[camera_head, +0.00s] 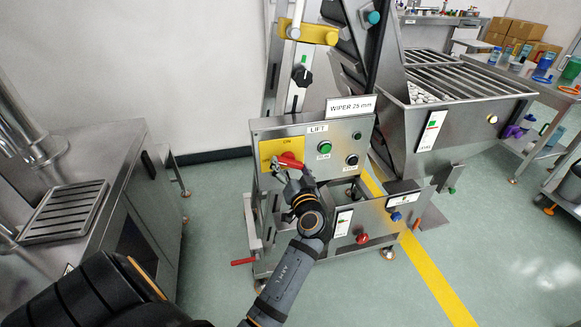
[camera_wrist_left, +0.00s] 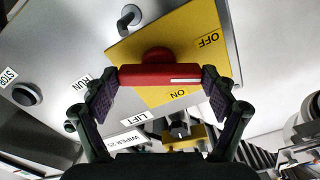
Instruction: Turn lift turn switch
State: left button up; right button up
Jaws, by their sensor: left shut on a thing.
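The red rotary switch handle (camera_head: 291,161) sits on a yellow plate (camera_head: 267,150) at the left of the steel LIFT control panel (camera_head: 300,133). In the left wrist view the red handle (camera_wrist_left: 160,75) lies level across the picture, with a white line at its right end. OFF is printed above that end and ON below it on the yellow plate (camera_wrist_left: 190,30). My left gripper (camera_head: 288,172) is shut on the handle, one finger at each end in the wrist view (camera_wrist_left: 158,86). My right gripper is not in view.
A green RUN button (camera_head: 325,147) and a black button (camera_head: 352,159) are right of the switch. A black knob (camera_head: 302,76) is above the panel. A steel hopper (camera_head: 450,115) stands right, a steel bench (camera_head: 75,190) left. Green floor lies between bench and machine.

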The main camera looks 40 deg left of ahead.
pick_arm(q)
jog(key=shift+m, duration=0.8)
jog(key=o, duration=1)
jog(key=shift+r, duration=0.1)
jog(key=r, duration=0.9)
jog(key=shift+s+r, duration=0.2)
jog(key=shift+r, duration=0.2)
jog(key=shift+w, duration=0.2)
